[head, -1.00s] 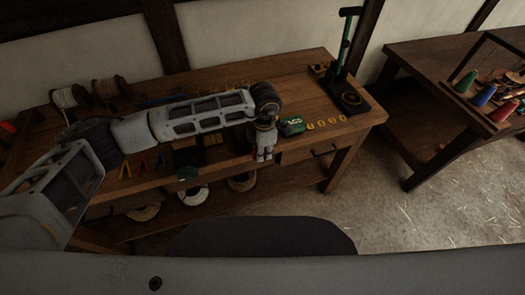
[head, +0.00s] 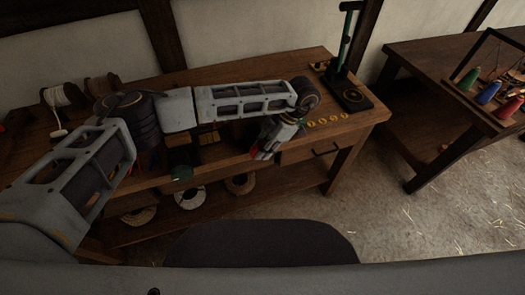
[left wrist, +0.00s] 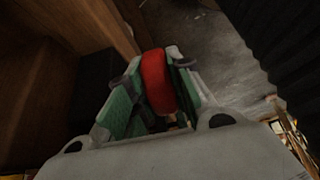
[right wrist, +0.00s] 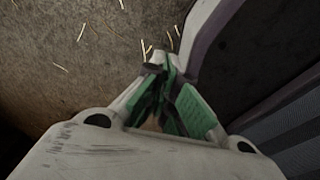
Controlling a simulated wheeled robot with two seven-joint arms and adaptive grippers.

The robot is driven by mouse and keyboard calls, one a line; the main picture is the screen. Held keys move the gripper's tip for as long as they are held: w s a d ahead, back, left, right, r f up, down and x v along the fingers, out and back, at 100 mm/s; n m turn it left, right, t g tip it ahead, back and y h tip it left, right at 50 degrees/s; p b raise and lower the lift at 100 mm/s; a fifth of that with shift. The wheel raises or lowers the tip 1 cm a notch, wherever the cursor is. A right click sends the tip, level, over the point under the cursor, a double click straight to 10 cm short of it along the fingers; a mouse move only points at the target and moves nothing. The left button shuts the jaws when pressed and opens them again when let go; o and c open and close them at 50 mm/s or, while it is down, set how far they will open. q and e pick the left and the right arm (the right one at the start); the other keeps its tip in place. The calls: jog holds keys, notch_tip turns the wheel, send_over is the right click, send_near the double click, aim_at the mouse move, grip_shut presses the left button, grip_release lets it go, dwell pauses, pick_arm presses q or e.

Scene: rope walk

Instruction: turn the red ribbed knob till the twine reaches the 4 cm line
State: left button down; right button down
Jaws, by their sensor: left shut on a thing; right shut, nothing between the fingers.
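The red ribbed knob (left wrist: 157,82) sits between the green-padded fingers of my left gripper (left wrist: 154,68) in the left wrist view. That gripper is shut on it. In the head view my left gripper (head: 266,144) is tilted at the bench's front edge, with a bit of red showing at its fingers. My right gripper (right wrist: 163,72) is shut and empty above the straw-strewn floor; it does not show in the head view. I cannot make out the twine or the 4 cm line in any view.
A second table (head: 420,60) with coloured cones stands farther right. Floor between is open.

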pick_arm(q)
jog(key=shift+d, duration=0.1)
jog(key=shift+y, duration=0.3)
pick_arm(e)
jog(key=shift+d+f, duration=0.1)
jog(key=shift+d, duration=0.1)
pick_arm(q)
jog(key=c, duration=1.6)
grip_release()
jog(key=shift+o, duration=0.2)
jog(key=shift+v, duration=1.15)
jog(key=v, duration=0.9)
jog(key=shift+w+d, duration=0.3)
pick_arm(e)
jog(key=shift+s+a, duration=0.25)
jog(key=shift+s, duration=0.15)
pick_arm(q)
jog(key=shift+r, duration=0.1)
